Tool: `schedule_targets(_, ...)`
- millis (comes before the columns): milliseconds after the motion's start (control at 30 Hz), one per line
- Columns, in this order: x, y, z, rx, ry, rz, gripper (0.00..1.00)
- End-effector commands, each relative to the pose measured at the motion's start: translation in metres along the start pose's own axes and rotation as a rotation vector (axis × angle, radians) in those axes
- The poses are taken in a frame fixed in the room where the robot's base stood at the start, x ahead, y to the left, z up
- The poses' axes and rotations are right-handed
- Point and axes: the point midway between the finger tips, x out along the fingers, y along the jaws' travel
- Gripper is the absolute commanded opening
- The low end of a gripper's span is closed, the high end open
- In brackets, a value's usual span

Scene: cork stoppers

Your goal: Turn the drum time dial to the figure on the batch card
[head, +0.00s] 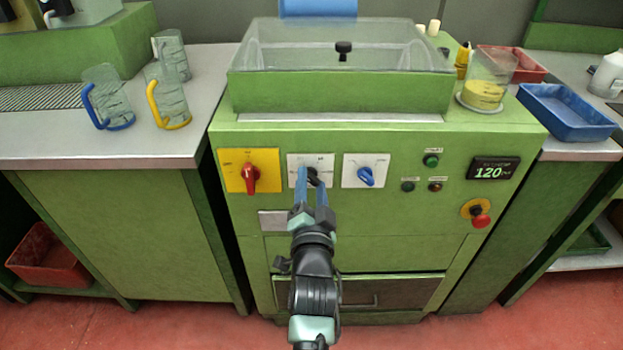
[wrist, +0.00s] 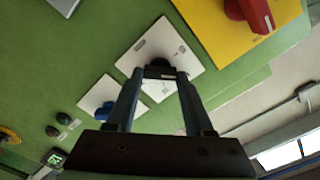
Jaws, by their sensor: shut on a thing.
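My gripper (head: 312,186) is shut on the black knob (wrist: 160,63) of the middle dial, with one blue finger on each side of it. This dial has a white plate (head: 299,160), seen also in the wrist view (wrist: 148,43); its marks are too small to read. The fingers cover part of the plate and knob, so the pointer's setting is hidden. A red knob (head: 250,178) on a yellow plate is to its left, and a blue knob (head: 366,176) on a white plate to its right. I cannot make out a batch card.
The green machine has a clear-lidded drum box (head: 340,90) on top. A display (head: 493,169) reads 120. A red emergency button (head: 480,218) is at the right, below several small buttons. Mugs (head: 106,97) stand on the left counter; a blue tray (head: 567,112) is on the right.

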Motion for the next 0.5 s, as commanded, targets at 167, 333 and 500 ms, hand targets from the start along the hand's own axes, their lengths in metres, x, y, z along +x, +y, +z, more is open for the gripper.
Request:
schedule_targets(167,-0.0003,-0.0001,0.0001,0.111,-0.003,0.002,0.0)
schedule_targets(333,-0.0003,0.0006,0.0001,0.181,-0.002,0.002,0.0)
schedule_targets(500,-0.0003,0.0013,0.0006,0.22,-0.001,0.001,0.0)
